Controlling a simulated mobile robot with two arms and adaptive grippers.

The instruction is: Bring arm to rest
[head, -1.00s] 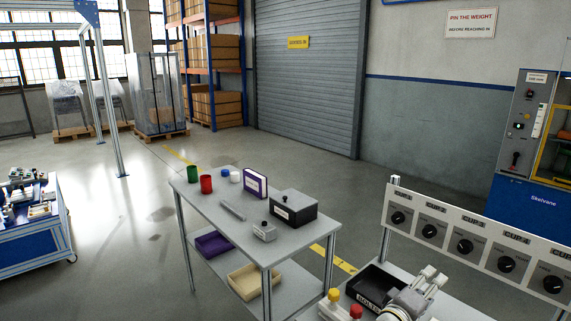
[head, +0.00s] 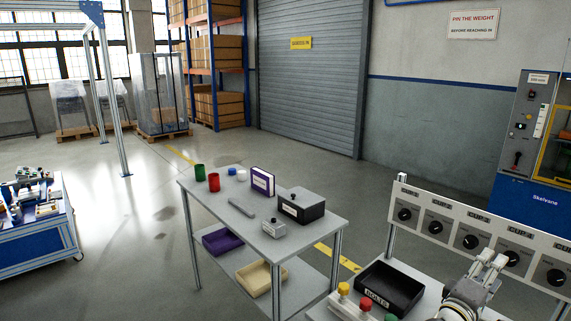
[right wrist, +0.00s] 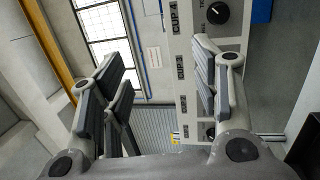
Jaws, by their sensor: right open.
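My right gripper (head: 491,260) is at the lower right of the head view, above the bench by the knob panel (head: 470,238). In the right wrist view its fingers (right wrist: 160,95) are spread apart with nothing between them. The panel with its black knobs also shows in the right wrist view (right wrist: 183,45), beyond the fingers. My left gripper is in neither view.
A black bin labelled BOLTS (head: 390,287) and red and yellow knobbed items (head: 343,290) stand left of my right arm. A grey table (head: 225,197) holds red and green cups, a purple-framed box and a black box (head: 301,205).

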